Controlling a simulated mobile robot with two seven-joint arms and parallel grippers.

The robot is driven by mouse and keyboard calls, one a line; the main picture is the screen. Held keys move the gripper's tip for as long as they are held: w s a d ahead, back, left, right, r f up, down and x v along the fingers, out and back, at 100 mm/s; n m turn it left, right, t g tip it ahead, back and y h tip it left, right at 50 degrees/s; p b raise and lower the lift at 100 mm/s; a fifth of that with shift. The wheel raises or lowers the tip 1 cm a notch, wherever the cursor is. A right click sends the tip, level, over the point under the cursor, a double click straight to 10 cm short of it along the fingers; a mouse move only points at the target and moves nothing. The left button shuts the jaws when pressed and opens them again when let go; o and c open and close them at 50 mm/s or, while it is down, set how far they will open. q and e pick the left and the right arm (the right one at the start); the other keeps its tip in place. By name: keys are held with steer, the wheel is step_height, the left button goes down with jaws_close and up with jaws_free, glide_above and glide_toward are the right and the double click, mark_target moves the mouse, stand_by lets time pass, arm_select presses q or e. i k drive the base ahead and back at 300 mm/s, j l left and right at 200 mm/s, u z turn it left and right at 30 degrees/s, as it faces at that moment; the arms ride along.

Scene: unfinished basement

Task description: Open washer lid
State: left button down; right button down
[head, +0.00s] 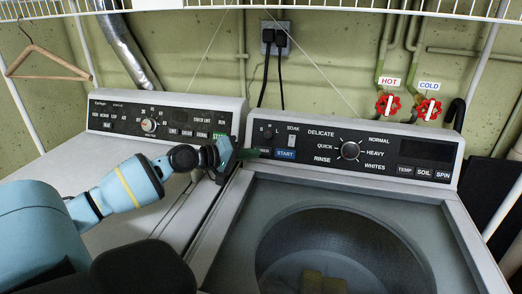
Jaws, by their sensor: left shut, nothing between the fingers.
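The washer (228,222) stands on the right, with a light grey body and a dark control panel (350,152) at its back. Its lid (405,207) looks like a grey see-through panel lying flat over the round tub. Two yellowish shapes (323,282) show dimly inside the tub. My left gripper (246,154) is shut and empty. It is at the left end of the washer's panel, near the lid's back left corner. I cannot tell if it touches the washer. The front edge of the lid is out of view. My right gripper is not in view.
A second white machine (105,195) with its own panel stands close on the left. A wire shelf (350,7) runs above.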

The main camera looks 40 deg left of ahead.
mark_target(488, 279)
steer(key=k+l, duration=0.35)
steer(key=l, duration=0.15)
steer(key=k+l, duration=0.75)
steer(key=l, duration=0.2)
